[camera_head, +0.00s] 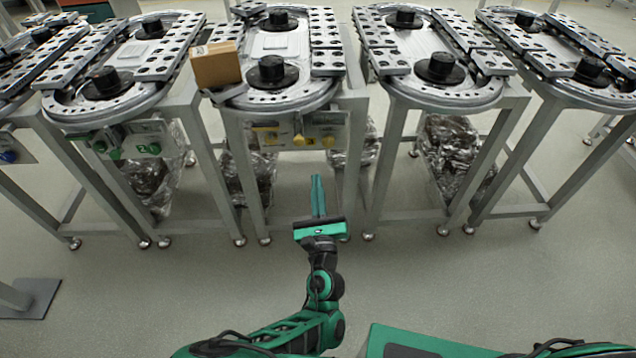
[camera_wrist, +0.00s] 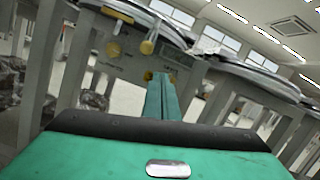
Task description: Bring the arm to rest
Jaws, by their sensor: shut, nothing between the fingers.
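My gripper (camera_head: 318,196) is in the middle of the head view, below and in front of the middle ring track table (camera_head: 287,100). Its two green fingers lie together, shut, with nothing between them. They point away from me toward the table. In the wrist view the shut fingers (camera_wrist: 162,98) point at the table's front panel with yellow knobs (camera_wrist: 147,47). The gripper appears apart from the table. My arm is bent, reaching up from the bottom of the head view.
A cardboard box (camera_head: 216,65) sits at the left front of the middle table. Further ring track tables stand on both sides (camera_head: 135,95) (camera_head: 447,92). Crumpled, shiny wrapped bundles (camera_head: 452,155) lie under them. The floor (camera_head: 480,285) in front is clear at right.

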